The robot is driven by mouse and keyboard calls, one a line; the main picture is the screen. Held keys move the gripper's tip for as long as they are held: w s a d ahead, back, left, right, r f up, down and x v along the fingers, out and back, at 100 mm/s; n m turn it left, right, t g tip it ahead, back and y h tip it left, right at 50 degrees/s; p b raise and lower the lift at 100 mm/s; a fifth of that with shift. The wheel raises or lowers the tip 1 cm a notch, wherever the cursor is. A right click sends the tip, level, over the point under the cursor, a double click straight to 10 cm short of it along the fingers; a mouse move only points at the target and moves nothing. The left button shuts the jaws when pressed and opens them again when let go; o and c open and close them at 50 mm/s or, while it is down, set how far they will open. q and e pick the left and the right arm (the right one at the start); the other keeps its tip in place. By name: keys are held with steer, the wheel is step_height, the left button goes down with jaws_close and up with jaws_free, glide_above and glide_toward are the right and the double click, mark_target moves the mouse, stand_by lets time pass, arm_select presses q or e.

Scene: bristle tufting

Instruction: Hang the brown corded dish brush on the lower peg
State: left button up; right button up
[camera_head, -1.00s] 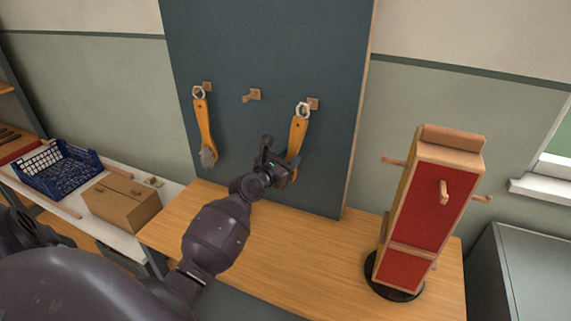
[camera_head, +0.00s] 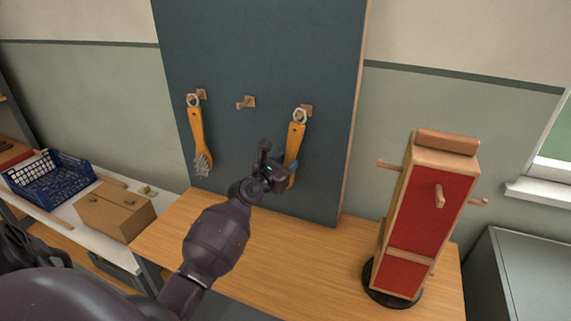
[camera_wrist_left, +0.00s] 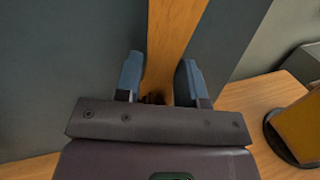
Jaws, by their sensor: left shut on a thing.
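A brush with an orange-brown handle (camera_head: 295,137) hangs on the right peg (camera_head: 307,109) of the dark board by a pale cord loop (camera_head: 299,116). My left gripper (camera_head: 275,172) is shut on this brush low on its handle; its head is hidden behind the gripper. In the left wrist view the handle (camera_wrist_left: 170,45) runs between the two blue fingertips (camera_wrist_left: 160,82). A similar brush (camera_head: 198,132), with grey bristles (camera_head: 202,164), hangs by its loop on the left peg (camera_head: 201,94). The middle peg (camera_head: 246,102) is bare. My right gripper is not in view.
A red and wooden stand (camera_head: 427,220) with several bare pegs at different heights stands right on a round black base (camera_head: 388,293). The wooden table (camera_head: 270,265) is clear between board and stand. A blue crate (camera_head: 50,182) and cardboard box (camera_head: 114,212) stand left.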

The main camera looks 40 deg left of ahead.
arm_select(q)
steer(key=o, duration=1)
steer(key=shift+s, duration=0.2)
steer(key=shift+s+p, duration=0.75)
steer(key=shift+s, duration=1)
steer(key=shift+s+a+p, duration=0.1)
steer(key=shift+s+p, duration=0.35)
steer(key=shift+s, duration=1)
steer(key=shift+s, duration=0.15)
